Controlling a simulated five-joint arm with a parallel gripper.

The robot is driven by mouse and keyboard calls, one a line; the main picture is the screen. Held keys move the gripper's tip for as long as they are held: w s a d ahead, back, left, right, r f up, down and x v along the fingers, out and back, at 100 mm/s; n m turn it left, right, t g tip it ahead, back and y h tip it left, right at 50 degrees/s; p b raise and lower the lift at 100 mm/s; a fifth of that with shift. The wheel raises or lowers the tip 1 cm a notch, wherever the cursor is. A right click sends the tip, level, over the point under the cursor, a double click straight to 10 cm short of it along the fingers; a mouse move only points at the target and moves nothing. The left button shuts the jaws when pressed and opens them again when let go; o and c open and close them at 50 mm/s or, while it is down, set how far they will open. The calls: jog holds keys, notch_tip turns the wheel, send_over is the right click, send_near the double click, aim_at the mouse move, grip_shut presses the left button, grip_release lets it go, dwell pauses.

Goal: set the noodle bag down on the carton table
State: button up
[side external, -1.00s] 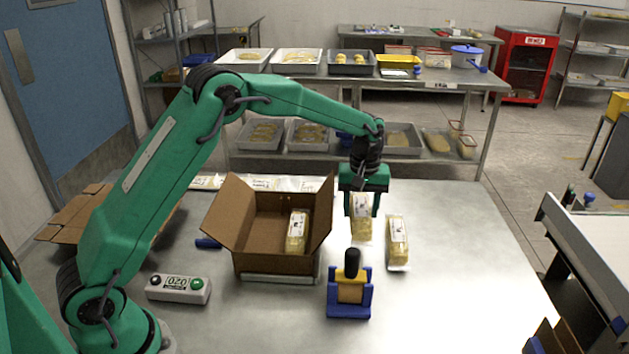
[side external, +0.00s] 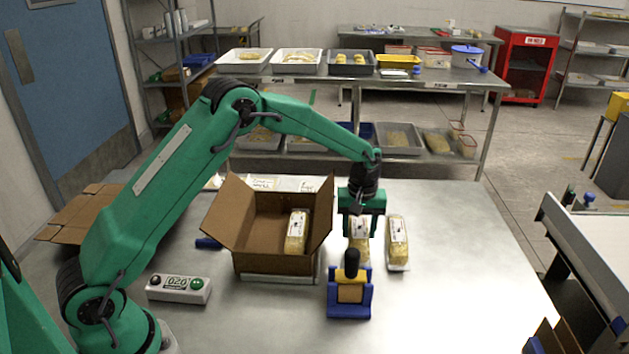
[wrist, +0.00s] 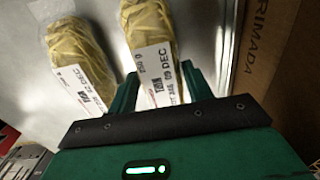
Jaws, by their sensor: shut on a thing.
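My gripper (side external: 361,228) is shut on a noodle bag (side external: 359,246), a clear bag of yellow noodles with a white printed label. In the wrist view the held noodle bag (wrist: 152,42) sits between the fingers by its labelled end. The bag is low over the bare metal carton table (side external: 455,275), right of the open carton. Its lower end is partly hidden behind a blue and yellow holder, so I cannot tell whether it touches the table. A second noodle bag (side external: 397,242) lies close on its right; it also shows in the wrist view (wrist: 78,62).
The open brown carton (side external: 222,222) has another noodle bag (side external: 296,232) inside. The blue and yellow holder (side external: 349,292) with a black knob stands in front of the held bag. A grey display box (side external: 179,288) sits at left.

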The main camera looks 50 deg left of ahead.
jog(key=shift+f, duration=0.15)
jog(key=o, duration=1.2)
jog(key=shift+r, duration=3.9)
